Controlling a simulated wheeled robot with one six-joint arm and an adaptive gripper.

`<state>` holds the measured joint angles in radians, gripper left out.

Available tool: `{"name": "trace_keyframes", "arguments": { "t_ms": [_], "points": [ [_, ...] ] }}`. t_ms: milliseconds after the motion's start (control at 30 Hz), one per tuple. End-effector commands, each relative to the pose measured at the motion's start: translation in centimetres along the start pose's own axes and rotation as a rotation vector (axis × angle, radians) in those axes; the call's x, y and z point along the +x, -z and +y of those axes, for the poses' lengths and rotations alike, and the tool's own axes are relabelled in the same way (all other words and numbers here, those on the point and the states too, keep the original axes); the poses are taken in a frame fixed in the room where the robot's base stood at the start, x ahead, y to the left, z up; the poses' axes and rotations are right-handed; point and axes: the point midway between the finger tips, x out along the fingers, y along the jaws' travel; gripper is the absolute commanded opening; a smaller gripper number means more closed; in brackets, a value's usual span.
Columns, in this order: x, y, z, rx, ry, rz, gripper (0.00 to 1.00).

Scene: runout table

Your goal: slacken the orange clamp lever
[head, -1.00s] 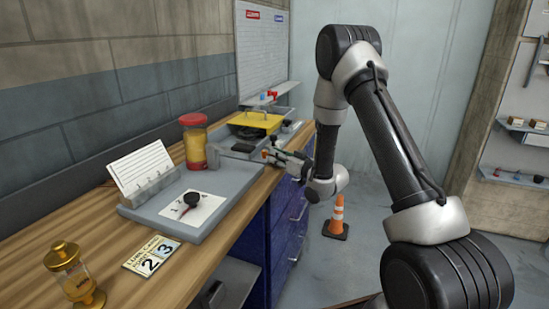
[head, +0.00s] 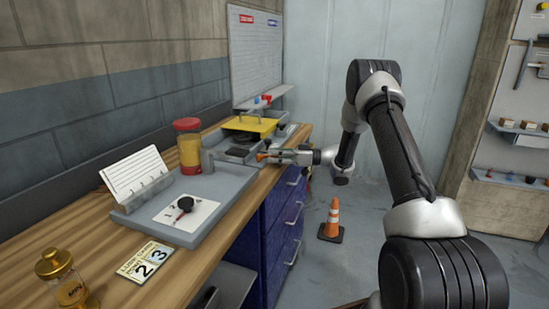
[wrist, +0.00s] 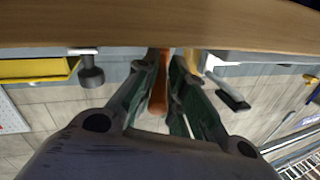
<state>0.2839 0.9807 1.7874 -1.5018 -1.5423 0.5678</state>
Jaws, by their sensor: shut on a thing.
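The orange clamp lever (wrist: 158,92) lies between the green-padded fingers of my gripper (wrist: 168,98) in the wrist view, and the gripper is shut on it. In the head view only a small bit of the orange lever (head: 262,156) shows, at the tips of my gripper (head: 272,155). The gripper reaches in level from the right, over the bench's front edge. The part that the lever is fixed to is hard to make out.
The grey tray (head: 232,190) holds a card with a dark knob (head: 185,203). A brass oiler (head: 66,280) stands at the front left. An orange cone (head: 333,220) is on the floor, right of the blue drawers (head: 285,225).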

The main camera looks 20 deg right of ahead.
Motion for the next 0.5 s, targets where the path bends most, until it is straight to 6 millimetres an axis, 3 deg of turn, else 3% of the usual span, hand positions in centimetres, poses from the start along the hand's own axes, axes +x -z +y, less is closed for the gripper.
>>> {"name": "trace_keyframes", "arguments": {
  "t_ms": [467, 500],
  "points": [
    [-0.02, 0.32, 0.2, -0.004, 0.014, 0.002, 0.0],
    [-0.02, 0.32, 0.2, -0.004, 0.014, 0.002, 0.16]
  ]
}}
